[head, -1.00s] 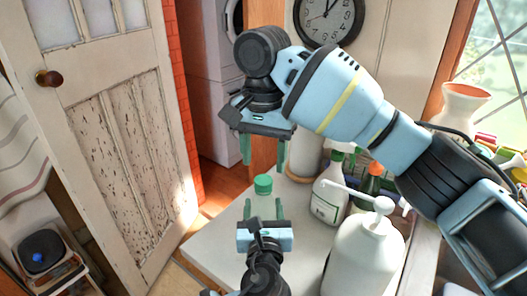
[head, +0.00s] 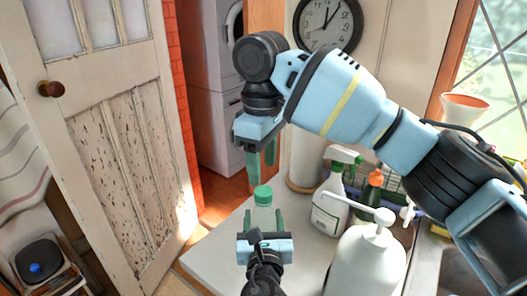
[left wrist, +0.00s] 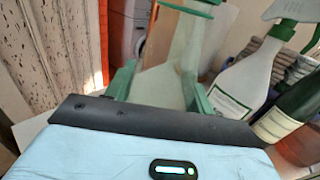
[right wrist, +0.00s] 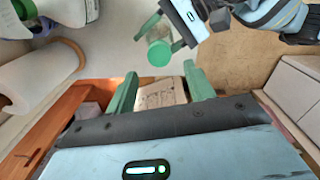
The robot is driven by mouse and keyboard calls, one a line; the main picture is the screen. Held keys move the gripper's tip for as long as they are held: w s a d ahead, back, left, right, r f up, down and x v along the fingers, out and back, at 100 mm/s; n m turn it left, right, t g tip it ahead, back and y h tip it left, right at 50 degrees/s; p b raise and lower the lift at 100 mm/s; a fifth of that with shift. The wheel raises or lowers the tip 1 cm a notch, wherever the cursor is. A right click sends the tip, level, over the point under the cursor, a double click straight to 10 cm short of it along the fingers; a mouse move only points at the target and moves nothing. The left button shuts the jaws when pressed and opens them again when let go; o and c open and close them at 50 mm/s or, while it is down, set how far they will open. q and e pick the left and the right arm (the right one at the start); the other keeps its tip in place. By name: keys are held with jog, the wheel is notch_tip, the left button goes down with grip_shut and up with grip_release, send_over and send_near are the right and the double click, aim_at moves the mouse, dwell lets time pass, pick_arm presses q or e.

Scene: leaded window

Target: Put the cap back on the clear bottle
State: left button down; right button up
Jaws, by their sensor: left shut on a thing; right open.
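The clear bottle (head: 263,218) stands upright over the counter, with the green cap (head: 263,194) on its top. I cannot tell how tightly the cap sits. My left gripper (head: 263,224) is shut around the bottle's body, below the cap. The bottle also shows between its fingers in the left wrist view (left wrist: 168,75). My right gripper (head: 261,157) is open and empty, pointing down above the cap and apart from it. In the right wrist view the cap (right wrist: 159,52) lies beyond my open right fingers (right wrist: 158,92).
A white spray bottle (head: 330,208), an orange-topped bottle (head: 372,190) and a large white pump bottle (head: 366,262) stand to the right. A paper towel roll (head: 303,160) stands behind. The white counter (head: 212,252) is clear at left.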

jog(key=n, duration=0.5)
jog(key=shift+r, duration=0.2)
jog(key=n, duration=0.3)
jog(key=shift+r, duration=0.1)
jog(key=n, duration=0.6)
jog(key=shift+r, duration=0.2)
jog(key=n, duration=0.5)
jog(key=shift+r, duration=0.15)
jog(key=n, duration=0.3)
jog(key=shift+r, duration=0.1)
jog(key=n, duration=0.3)
jog(key=shift+d+r, duration=0.1)
jog(key=n, duration=0.4)
jog(key=shift+r, duration=0.15)
